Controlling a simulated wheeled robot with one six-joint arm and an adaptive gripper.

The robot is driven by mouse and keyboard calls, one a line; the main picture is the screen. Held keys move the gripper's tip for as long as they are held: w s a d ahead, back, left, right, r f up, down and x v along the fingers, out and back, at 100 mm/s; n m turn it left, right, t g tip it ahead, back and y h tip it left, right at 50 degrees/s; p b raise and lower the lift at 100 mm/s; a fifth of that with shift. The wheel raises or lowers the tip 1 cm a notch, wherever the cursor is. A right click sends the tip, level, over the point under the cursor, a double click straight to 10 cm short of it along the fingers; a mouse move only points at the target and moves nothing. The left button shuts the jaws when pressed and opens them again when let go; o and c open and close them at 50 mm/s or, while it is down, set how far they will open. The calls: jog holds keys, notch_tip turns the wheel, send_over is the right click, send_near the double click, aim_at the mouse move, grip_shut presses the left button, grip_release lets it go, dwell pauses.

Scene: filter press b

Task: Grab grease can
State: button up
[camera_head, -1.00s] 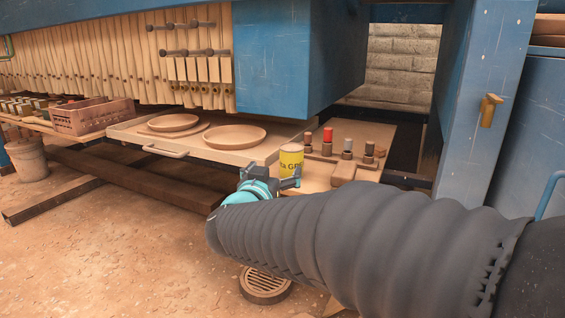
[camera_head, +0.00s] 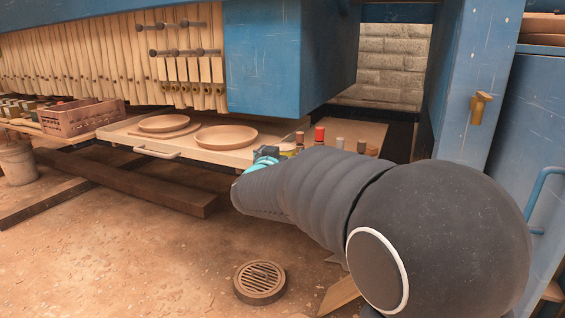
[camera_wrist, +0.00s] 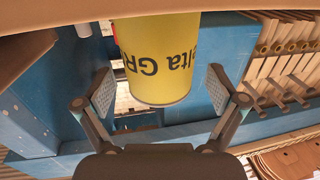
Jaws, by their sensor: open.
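The grease can is a yellow cylinder with dark lettering. In the wrist view the grease can (camera_wrist: 155,60) appears upside down, in the gap between the two fingers. My gripper (camera_wrist: 160,88) is open, with a visible gap on each side of the can, so neither finger seems to touch it. How deep the can sits between the pads is hard to tell. In the head view my gripper (camera_head: 267,154) is at the shelf's right part, and my arm hides nearly all of the can.
Beside the can area stand several small bottles with coloured caps (camera_head: 320,134). Two wooden dishes (camera_head: 226,138) sit on a tray (camera_head: 185,148) with a front handle to the left. A blue machine block (camera_head: 280,60) hangs above. A drain grate (camera_head: 260,281) lies on the open floor.

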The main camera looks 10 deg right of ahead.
jog(key=shift+x, duration=0.8)
jog(key=shift+c, duration=0.2)
jog(key=shift+r, duration=0.1)
jog(key=c, duration=1.5)
